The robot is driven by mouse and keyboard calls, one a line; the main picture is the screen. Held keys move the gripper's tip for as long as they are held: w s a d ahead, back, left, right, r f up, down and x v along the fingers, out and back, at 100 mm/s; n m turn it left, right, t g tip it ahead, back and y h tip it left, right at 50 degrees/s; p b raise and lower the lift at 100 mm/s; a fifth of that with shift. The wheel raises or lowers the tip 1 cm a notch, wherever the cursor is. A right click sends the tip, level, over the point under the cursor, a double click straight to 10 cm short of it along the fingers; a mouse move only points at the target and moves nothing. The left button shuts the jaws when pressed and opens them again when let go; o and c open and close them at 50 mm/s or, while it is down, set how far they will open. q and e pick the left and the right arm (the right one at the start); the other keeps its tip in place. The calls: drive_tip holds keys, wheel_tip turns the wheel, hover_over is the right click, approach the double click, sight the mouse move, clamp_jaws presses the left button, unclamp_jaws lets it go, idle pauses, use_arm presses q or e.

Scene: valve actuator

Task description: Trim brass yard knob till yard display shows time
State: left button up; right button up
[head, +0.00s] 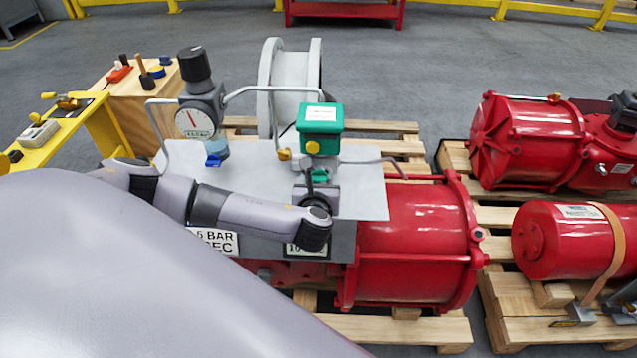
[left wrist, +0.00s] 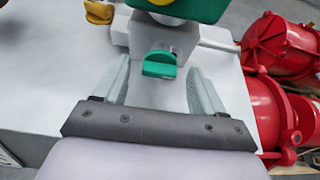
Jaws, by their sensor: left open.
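My left gripper (left wrist: 158,78) is open in the left wrist view, with its fingers on either side of a green knob (left wrist: 160,63). Whether they touch it is unclear. In the head view, this gripper (head: 317,186) is below the green box (head: 320,118) and mostly hides the knob. A brass-yellow knob (head: 284,154) sits left of the box; a similar one shows in the left wrist view (left wrist: 99,12). On the yellow stand are a brass-coloured fitting (head: 67,102) and a pale box (head: 38,134). No display reading is legible on it. My right gripper is out of view.
A round gauge (head: 194,122) with a black knob (head: 194,64) and grey piping stand on the grey plate (head: 362,197). Red cylinders (head: 412,240) lie on wooden pallets. A wooden bench (head: 150,85) holds tools. My arm hides part of the plate and its labels.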

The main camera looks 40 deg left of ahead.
use_arm(q)
drive_tip(key=c, duration=1.1)
drive_tip(key=shift+o, duration=0.2)
drive_tip(key=shift+s, duration=0.1)
drive_tip(key=shift+s+a+f+n+t+h+p, duration=0.15)
drive_tip(key=shift+n+t+h+p, duration=0.35)
drive_tip(key=shift+n, duration=0.6)
drive_tip(key=shift+a+n+t+h+b, duration=0.25)
drive_tip(key=shift+n+t+h+b, duration=0.45)
drive_tip(key=shift+n, duration=0.5)
drive_tip(key=o, duration=1.1)
drive_tip(key=shift+c, duration=0.2)
